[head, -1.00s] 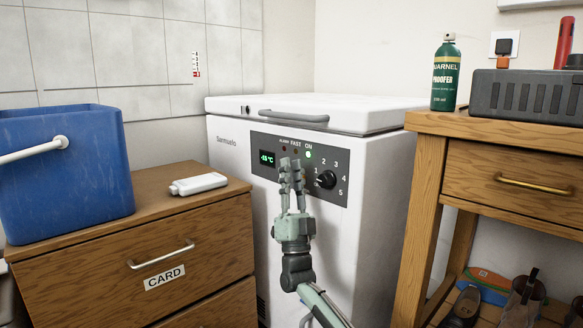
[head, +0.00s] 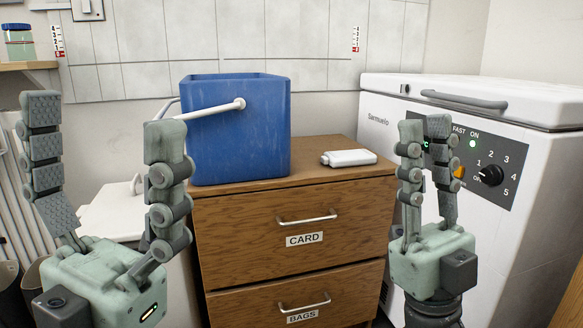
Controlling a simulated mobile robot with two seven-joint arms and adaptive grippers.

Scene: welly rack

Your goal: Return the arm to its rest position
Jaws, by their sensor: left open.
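My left gripper (head: 102,124) stands upright at the left of the head view, its two fingers spread wide with nothing between them. My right gripper (head: 425,128) stands upright at the right, in front of the white freezer (head: 535,200). Its fingers look close together and partly overlap from this angle, so I cannot tell how far apart they are. I see no object held in it. It covers the left part of the freezer's control panel (head: 518,165), whose dial and green ON light show.
A blue bucket (head: 240,140) with a white handle and a white bottle (head: 348,158) lying flat stand on the wooden drawer unit (head: 290,218). Its drawers are labelled CARD and BAGS. A jar (head: 18,42) is on a shelf at upper left.

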